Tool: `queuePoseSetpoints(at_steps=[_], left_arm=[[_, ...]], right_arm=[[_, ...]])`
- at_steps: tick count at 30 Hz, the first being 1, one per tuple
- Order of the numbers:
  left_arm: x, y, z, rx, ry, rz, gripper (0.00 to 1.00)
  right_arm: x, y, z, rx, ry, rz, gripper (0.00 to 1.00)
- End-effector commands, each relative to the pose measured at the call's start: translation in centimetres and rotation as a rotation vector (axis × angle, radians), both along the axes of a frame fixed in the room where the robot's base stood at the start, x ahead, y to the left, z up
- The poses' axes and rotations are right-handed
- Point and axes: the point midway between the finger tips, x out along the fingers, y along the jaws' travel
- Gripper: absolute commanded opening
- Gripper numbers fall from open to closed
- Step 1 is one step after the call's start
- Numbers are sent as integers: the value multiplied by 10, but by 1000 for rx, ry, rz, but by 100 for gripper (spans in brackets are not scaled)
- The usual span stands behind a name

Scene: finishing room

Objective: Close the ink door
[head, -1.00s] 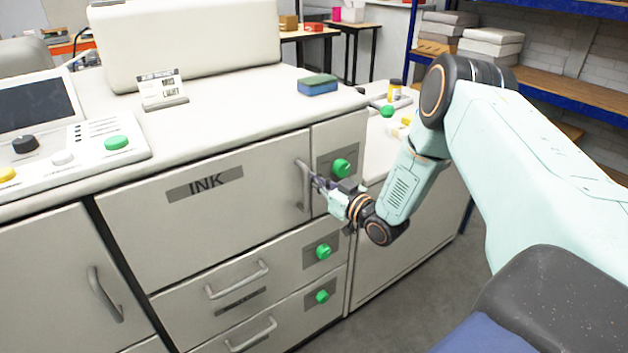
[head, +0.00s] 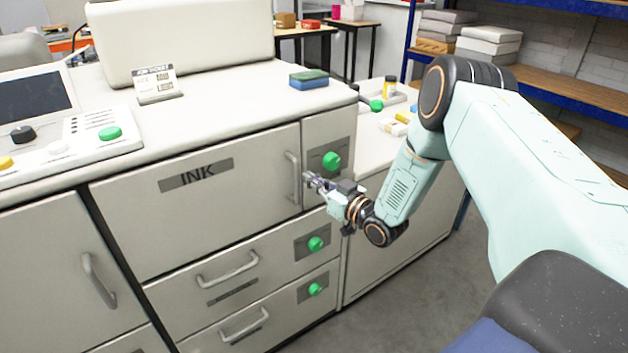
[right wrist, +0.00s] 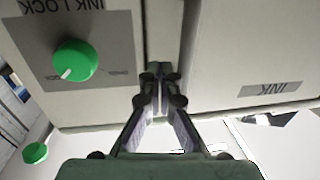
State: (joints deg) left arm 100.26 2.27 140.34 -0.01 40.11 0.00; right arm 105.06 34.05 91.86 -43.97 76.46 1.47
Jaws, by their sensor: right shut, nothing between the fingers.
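The ink door (head: 215,205) is a pale panel with a dark INK label and a vertical bar handle (head: 292,177) at its right edge. It looks flush with the cabinet front. My right gripper (head: 309,178) is shut and empty, just right of the handle. In the right wrist view the fingertips (right wrist: 158,72) are together by the gap beside the door (right wrist: 240,50); whether they touch it I cannot tell. The green ink lock knob (head: 331,161) is on the plate to the right; it also shows in the right wrist view (right wrist: 76,61). My left gripper is not in view.
Two drawers with handles (head: 228,270) and green knobs (head: 316,244) are below the door. A blue-green sponge (head: 309,80) and a small sign (head: 157,85) are on the top. A lower side counter (head: 372,146) stands right. Grey floor is open beyond it.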

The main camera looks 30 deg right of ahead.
Motion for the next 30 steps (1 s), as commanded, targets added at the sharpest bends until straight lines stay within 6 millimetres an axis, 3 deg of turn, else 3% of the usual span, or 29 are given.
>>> queuePoseSetpoints(at_steps=[15, 21, 30], left_arm=[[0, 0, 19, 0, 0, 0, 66], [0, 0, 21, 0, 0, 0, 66], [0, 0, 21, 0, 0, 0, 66]], right_arm=[[-82, -2, 1, 2, 3, -1, 0], [-97, -2, 1, 1, 0, 1, 0], [-99, -3, -5, 9, 28, -1, 0]])
